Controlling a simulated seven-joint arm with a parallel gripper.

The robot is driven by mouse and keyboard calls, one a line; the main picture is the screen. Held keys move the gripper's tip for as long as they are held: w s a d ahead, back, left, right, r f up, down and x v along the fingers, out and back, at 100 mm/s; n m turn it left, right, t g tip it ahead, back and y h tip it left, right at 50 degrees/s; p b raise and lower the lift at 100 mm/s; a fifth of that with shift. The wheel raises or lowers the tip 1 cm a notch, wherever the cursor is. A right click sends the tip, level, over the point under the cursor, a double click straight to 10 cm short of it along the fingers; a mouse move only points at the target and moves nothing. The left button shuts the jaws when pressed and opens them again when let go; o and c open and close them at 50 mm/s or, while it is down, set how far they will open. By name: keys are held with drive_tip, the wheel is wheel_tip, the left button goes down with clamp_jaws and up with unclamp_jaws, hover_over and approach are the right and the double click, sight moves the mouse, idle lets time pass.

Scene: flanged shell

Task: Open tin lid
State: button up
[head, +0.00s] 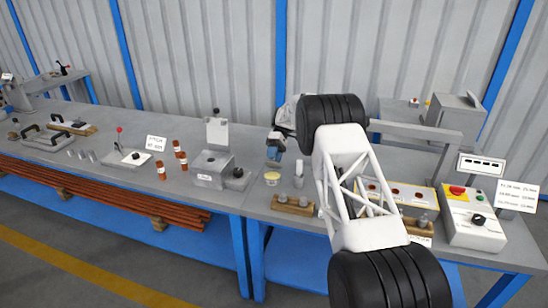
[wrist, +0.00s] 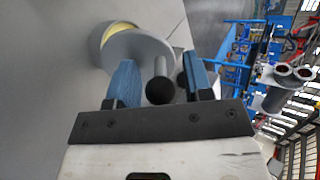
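My gripper (head: 275,147) is above the bench, behind a small pale round tin with a yellow top (head: 272,178). In the wrist view, its two blue fingers (wrist: 160,78) stand apart. A grey stem with a black ball knob (wrist: 160,90) lies between them, with a gap visible at the left finger. The stem runs to a grey disc (wrist: 150,48), which looks like the lid. A yellow round surface with a pale rim (wrist: 119,37) shows partly behind the disc. I cannot tell whether disc and tin touch.
A wooden block with metal pegs (head: 292,205) and a grey box fixture (head: 211,168) stand near the tin. To the right are a panel (head: 385,193) and a control box with a red button (head: 474,217). Bench space in front of the grey box is narrow.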

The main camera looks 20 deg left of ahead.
drive_tip(key=shift+o, duration=0.2)
drive_tip(key=shift+r, duration=0.1)
drive_tip(key=shift+r, duration=1.55)
drive_tip(key=shift+s+d+r, duration=0.25)
drive_tip(key=shift+s+r, duration=0.1)
drive_tip(key=shift+s, duration=0.1)
drive_tip(key=s+d, duration=0.3)
drive_tip(key=s, duration=0.3)
drive_tip(key=s+d+r, duration=0.1)
drive_tip(key=s+d, duration=0.3)
drive_tip(key=s, duration=0.3)
drive_tip(key=shift+s, duration=0.15)
